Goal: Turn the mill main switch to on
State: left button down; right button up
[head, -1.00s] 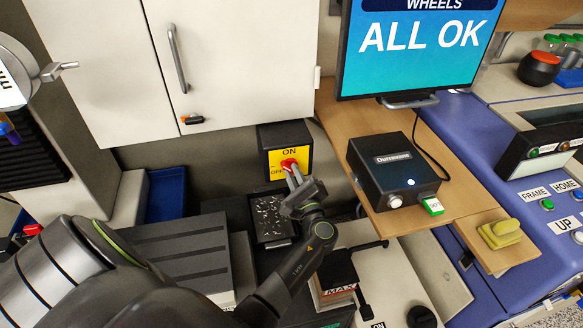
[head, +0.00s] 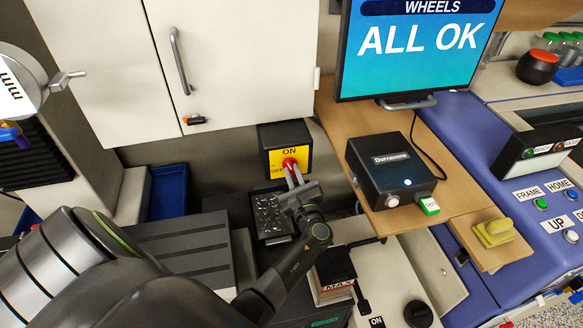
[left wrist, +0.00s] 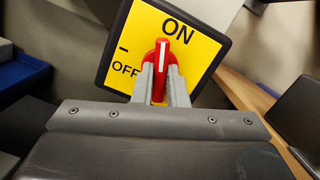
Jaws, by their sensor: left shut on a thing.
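The main switch is a black box with a yellow plate (head: 276,156) marked ON at its top and OFF at its left. It also fills the upper middle of the left wrist view (left wrist: 203,53). Its red knob (left wrist: 164,57) has a white line on it. The line points straight up in that view, close to ON but slightly to its OFF side. My left gripper (head: 295,176) is shut on the red knob, with a grey finger on each side. My right gripper is not in view.
A black box (head: 395,172) with buttons stands on a wooden shelf right of the switch. A white cabinet (head: 235,60) hangs above. A monitor (head: 415,50) reads ALL OK.

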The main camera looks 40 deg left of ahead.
pick_arm(q)
jog(key=shift+r+m+p, duration=0.15)
jog(key=shift+m+p, duration=0.6)
jog(key=shift+m, duration=0.35)
jog(key=m+p, duration=0.1)
jog(key=m, duration=0.1)
jog(key=shift+a+m+t, duration=0.1)
jog(key=shift+m+t, duration=0.2)
jog(key=shift+t, duration=0.1)
jog(key=c, duration=1.3)
grip_release()
jog(key=shift+f, duration=0.2)
jog(key=v, duration=0.2)
jog(key=r+v, duration=0.1)
jog(key=v, duration=0.4)
jog(key=shift+s+r, duration=0.1)
jog(key=shift+r, duration=0.1)
